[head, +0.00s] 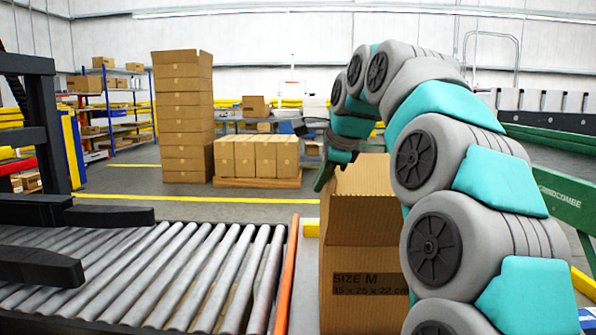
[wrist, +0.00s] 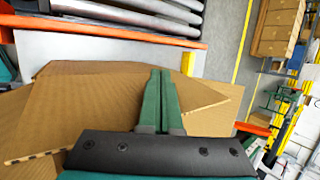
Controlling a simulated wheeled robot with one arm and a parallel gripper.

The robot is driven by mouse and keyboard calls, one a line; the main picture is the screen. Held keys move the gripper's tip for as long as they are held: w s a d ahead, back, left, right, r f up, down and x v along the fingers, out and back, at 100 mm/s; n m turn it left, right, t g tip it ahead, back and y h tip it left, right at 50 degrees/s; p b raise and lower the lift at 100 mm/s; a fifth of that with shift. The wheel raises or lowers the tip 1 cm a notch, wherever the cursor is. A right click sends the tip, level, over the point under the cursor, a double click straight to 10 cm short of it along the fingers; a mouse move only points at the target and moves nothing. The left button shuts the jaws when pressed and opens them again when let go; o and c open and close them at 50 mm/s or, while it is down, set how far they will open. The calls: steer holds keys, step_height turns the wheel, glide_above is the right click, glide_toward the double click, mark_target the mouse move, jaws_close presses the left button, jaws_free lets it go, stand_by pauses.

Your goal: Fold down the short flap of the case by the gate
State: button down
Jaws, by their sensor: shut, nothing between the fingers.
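The brown cardboard case (head: 345,235), printed "SIZE M", stands just right of the roller conveyor's end, partly hidden by my arm. Its upper flap (head: 362,175) stands raised in the head view. My gripper (head: 322,178) is at the top left of the case, pointing down. In the wrist view my gripper (wrist: 160,75) is shut, with its green fingers together and nothing between them. The fingers lie over the case's cardboard; one flap (wrist: 205,98) shows right of them and a wide panel (wrist: 50,115) left of them. Whether the fingertips touch the cardboard I cannot tell.
The roller conveyor (head: 150,270) lies left, ending at an orange rail (head: 287,275). A dark frame (head: 40,200) reaches over its left side. A tall carton stack (head: 183,115) and a pallet of cartons (head: 257,158) stand behind. A green machine beam (head: 560,200) is right.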

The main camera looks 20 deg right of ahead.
steer(key=shift+s+d, duration=0.2)
steer(key=shift+d, duration=0.4)
steer(key=shift+s+d, duration=0.2)
steer(key=shift+d, duration=0.4)
steer(key=shift+f, duration=0.1)
